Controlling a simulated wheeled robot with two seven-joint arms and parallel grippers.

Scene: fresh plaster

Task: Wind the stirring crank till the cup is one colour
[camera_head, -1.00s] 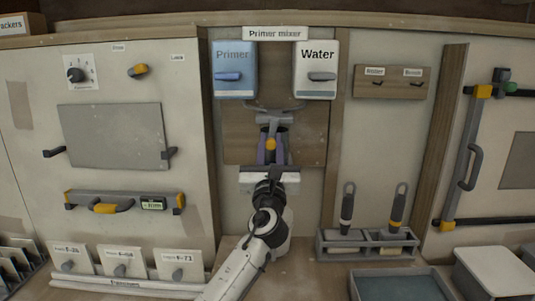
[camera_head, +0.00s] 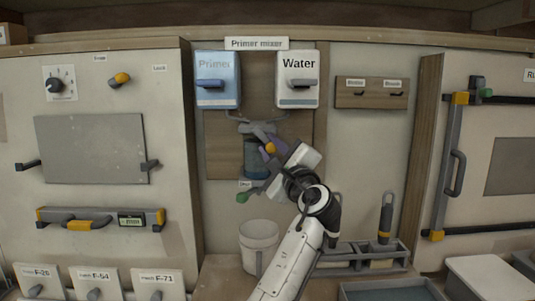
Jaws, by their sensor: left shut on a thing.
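The primer mixer has a grey crank (camera_head: 256,128) below its two tanks. The cup (camera_head: 256,163) shows as a dark blue cylinder under the crank. Its right side is hidden by my gripper, and I cannot tell whether its contents are one colour. My right gripper is not in view.
The Primer tank (camera_head: 217,72) and Water tank (camera_head: 297,72) hang above. A green-handled tap (camera_head: 243,197) sits below the cup, over a white bucket (camera_head: 259,234). A tool rack (camera_head: 360,262) stands to the right of my arm.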

